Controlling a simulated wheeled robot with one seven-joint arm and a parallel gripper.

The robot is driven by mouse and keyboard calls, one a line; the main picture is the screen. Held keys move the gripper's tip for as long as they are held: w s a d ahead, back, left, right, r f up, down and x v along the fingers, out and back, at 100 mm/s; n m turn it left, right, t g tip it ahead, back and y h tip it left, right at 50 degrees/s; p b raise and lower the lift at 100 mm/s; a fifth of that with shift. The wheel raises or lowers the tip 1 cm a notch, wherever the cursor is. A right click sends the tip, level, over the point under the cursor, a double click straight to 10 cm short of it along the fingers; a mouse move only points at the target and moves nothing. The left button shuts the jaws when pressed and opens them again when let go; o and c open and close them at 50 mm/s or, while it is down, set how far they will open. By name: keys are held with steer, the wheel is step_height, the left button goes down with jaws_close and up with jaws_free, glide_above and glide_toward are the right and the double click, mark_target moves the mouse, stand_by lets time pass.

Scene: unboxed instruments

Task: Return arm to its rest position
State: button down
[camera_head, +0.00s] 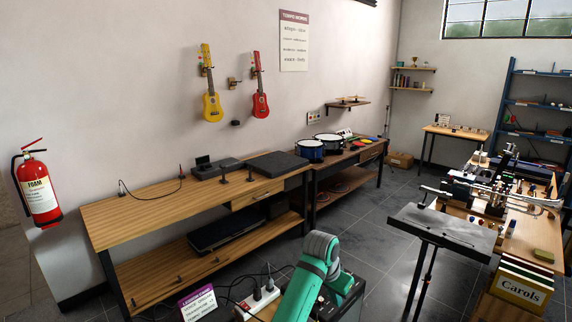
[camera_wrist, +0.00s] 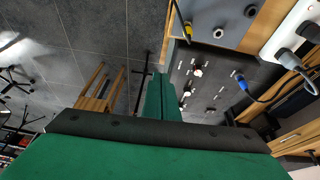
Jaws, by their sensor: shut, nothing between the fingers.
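My gripper (camera_wrist: 158,76) shows in the wrist view as two green fingers pressed together, pointing up the picture. It is shut with nothing between the fingers. In the head view, my green arm is bent at the bottom centre, and the gripper itself cannot be made out there. In the wrist view, a dark panel with knobs and plugs (camera_wrist: 212,75) lies to the right of the fingers. Its distance from the fingertips is hard to tell.
A white power strip (camera_head: 259,301) with plugs and cables lies near my arm. A black stand (camera_head: 440,228) is to the right. A long wooden bench (camera_head: 150,212) runs along the wall at left. Grey tiled floor (camera_head: 372,240) is clear between them.

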steer(key=s+d+f+n+t+h, duration=0.1)
steer(key=s+d+f+h, duration=0.15)
steer(key=d+f, duration=0.5)
steer(key=s+f+n+t, duration=0.6)
steer(key=s+f, duration=0.8)
steer(key=s, duration=0.2)
steer(key=s+a+n+t+y, duration=0.2)
steer(key=s+a, duration=0.5)
steer(key=s, duration=0.3)
steer(key=s+a+n+t+y, duration=0.1)
steer(key=s+a+y, duration=0.1)
steer(key=s+a, duration=0.7)
steer(key=s+a+r+t, duration=0.1)
steer(key=s+a+r, duration=0.1)
steer(key=s+r, duration=0.2)
steer(key=s+a+r+y, duration=0.1)
steer(key=s+a+r, duration=0.1)
steer(key=s+r, duration=0.2)
steer(key=s+a+r+m+t, duration=0.1)
steer(key=s+a+r, duration=0.1)
steer(key=s+r, duration=0.3)
steer(key=s, duration=0.3)
steer(key=shift+s+a+t+y, duration=0.2)
steer(key=shift+a+t+y, duration=0.1)
steer(key=shift+y, duration=0.05)
steer(key=shift+w+r, duration=0.1)
